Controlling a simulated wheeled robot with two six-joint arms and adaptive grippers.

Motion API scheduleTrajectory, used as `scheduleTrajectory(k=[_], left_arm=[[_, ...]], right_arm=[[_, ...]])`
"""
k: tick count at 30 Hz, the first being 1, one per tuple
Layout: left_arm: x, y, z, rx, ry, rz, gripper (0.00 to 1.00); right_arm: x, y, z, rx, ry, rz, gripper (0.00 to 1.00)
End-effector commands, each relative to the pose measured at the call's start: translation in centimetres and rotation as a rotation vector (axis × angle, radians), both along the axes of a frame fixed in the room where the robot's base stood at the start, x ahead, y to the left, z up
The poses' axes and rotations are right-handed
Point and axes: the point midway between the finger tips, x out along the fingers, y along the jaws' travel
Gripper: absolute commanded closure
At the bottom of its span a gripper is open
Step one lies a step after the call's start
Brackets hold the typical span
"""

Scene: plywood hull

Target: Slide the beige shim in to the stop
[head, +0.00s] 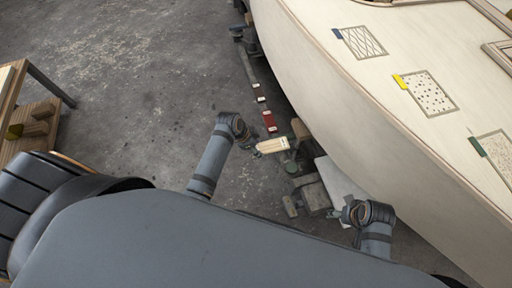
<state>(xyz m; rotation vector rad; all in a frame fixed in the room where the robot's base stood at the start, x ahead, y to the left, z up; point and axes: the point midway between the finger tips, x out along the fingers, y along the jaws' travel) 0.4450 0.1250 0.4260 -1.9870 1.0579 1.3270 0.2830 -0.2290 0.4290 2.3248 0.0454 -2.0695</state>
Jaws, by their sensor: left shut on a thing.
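The beige shim (273,145) is a short pale flat piece low beside the hull, to the right of my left arm. My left gripper (258,149) is shut on its left end. The shim's right end points at the lower side of the white hull (355,120), close to a brown block (299,129). I cannot tell whether that end sits in a gap or how deep. My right gripper (347,213) is at the lower right, apart from the shim, and its fingers are too small to read.
A dark red piece (269,121) and small white-marked pieces (261,99) line the hull's foot. Grey blocks (314,196) and a pale panel (340,180) lie near my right gripper. A wooden bench (36,120) stands at the left. The grey floor between is clear.

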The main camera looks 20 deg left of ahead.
Motion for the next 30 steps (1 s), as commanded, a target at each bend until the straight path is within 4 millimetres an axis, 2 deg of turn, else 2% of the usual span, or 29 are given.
scheduleTrajectory(k=[16, 30], left_arm=[[1.2, -0.2, -1.3, -0.001, 0.001, 0.000, 0.78], [3.3, -0.4, -3.2, -0.001, -0.001, 0.000, 0.78]], right_arm=[[-0.6, 0.6, 3.0, 0.012, 0.004, 0.009, 0.26], [-0.1, 1.4, 0.7, 0.045, -0.080, 0.015, 0.26]])
